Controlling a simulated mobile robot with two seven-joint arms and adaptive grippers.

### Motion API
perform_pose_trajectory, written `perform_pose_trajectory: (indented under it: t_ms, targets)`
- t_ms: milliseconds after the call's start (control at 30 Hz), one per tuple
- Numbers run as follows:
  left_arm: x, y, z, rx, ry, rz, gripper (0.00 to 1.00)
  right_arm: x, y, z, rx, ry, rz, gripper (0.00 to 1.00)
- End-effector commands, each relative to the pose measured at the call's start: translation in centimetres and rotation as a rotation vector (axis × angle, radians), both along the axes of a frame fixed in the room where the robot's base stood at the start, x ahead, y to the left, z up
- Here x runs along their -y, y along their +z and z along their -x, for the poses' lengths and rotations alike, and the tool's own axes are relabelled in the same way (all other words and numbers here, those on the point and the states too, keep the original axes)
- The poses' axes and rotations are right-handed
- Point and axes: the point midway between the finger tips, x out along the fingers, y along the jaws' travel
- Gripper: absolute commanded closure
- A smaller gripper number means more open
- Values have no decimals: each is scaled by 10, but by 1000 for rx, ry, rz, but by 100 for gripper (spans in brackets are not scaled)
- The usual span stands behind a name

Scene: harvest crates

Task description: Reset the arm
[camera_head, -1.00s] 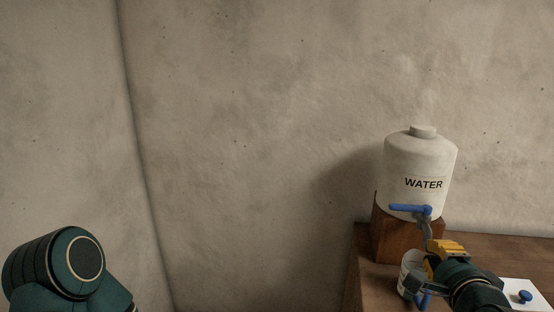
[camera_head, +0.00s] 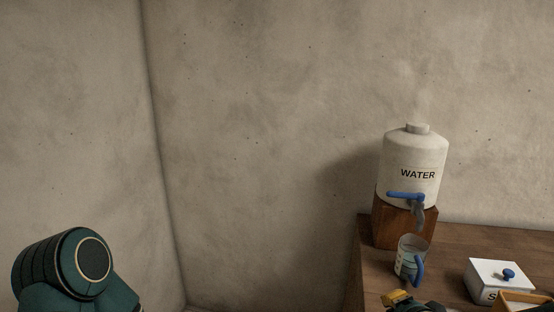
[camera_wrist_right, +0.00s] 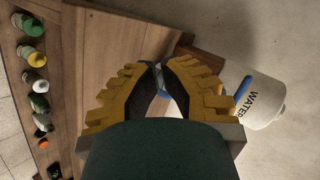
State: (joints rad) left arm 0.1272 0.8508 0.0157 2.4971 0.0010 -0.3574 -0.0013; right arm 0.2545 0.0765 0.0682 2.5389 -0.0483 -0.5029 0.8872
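My right gripper (camera_head: 403,299) is at the bottom edge of the head view, partly cut off, in front of the mug and apart from it. In the right wrist view its yellow, dark-lined fingers (camera_wrist_right: 157,66) lean towards each other; whether the tips touch is not clear. I see nothing held. My left gripper is out of view; only a rounded link of my left arm shows at lower left.
A clear mug (camera_head: 404,262) with a blue handle stands below the tap of a white WATER tank (camera_head: 412,157) on a wooden block (camera_head: 390,225). A white lidded box (camera_head: 484,278) is on the wooden table (camera_head: 480,238). Several bottles (camera_wrist_right: 34,82) line the wrist view's left.

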Motion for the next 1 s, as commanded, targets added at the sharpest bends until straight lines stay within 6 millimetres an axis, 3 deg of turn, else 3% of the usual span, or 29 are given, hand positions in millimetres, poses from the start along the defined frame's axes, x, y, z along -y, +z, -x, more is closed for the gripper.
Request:
perform_pose_trajectory:
  t_ms: [33, 267, 500, 700, 1000]
  targets:
    - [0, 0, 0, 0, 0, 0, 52, -14, -28, 1, -66, 64, 31, 100]
    - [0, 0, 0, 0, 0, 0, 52, -68, -134, 27, -300, 397, 197, 100]
    - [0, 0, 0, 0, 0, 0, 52, -120, -226, 85, -481, 781, 319, 100]
    - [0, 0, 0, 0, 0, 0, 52, -142, -264, 122, -547, 988, 364, 100]
    - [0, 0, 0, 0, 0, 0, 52, -146, -271, 130, -557, 1037, 376, 100]
